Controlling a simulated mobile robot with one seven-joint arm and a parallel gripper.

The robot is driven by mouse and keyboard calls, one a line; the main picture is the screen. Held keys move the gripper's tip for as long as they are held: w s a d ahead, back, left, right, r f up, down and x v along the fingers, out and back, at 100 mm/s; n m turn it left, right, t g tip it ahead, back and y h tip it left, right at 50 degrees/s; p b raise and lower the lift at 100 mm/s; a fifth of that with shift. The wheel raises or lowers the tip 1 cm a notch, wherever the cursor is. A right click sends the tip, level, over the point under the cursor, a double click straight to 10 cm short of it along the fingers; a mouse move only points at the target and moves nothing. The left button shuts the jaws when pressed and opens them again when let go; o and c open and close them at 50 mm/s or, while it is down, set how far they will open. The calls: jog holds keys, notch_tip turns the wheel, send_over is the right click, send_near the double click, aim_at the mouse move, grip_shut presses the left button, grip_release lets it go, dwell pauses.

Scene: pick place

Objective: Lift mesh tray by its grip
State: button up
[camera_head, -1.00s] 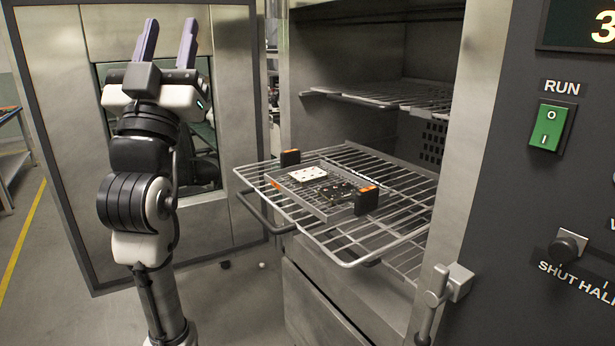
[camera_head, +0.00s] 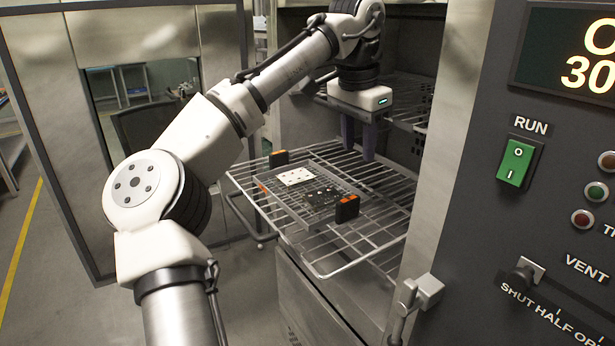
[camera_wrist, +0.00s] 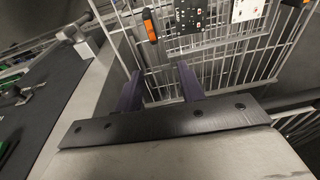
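The mesh tray (camera_head: 285,206) lies flat on a pulled-out wire rack. A white card (camera_head: 296,176) and a black board (camera_head: 322,196) lie in the tray. My gripper (camera_head: 358,150) points down above the rack, behind the tray, and is apart from it. Its two purple fingers are open and empty. In the wrist view my gripper (camera_wrist: 157,70) has bare rack between its fingers, and one grip (camera_wrist: 149,25) shows beyond them.
The wire rack (camera_head: 330,268) juts from the oven chamber. An upper rack (camera_head: 415,120) is close beside my gripper. The oven's control panel (camera_head: 560,190) stands at the right, with a latch handle (camera_head: 415,295) on its near edge. The open door (camera_head: 80,190) is at the left.

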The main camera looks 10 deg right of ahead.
aim_at(349, 199)
jog(key=shift+g+y, duration=0.5)
jog(key=shift+y, duration=0.1)
jog(key=f, duration=0.2)
jog(key=a+f+b, duration=0.1)
jog(key=f, duration=0.4)
jog(key=shift+s+a, duration=0.3)
jog(key=shift+s, duration=0.05)
jog(key=shift+s+f+p, duration=0.15)
jog(key=shift+f+p, duration=0.35)
jog(key=shift+f, duration=2.15)
jog(key=shift+d, duration=0.1)
grip_shut()
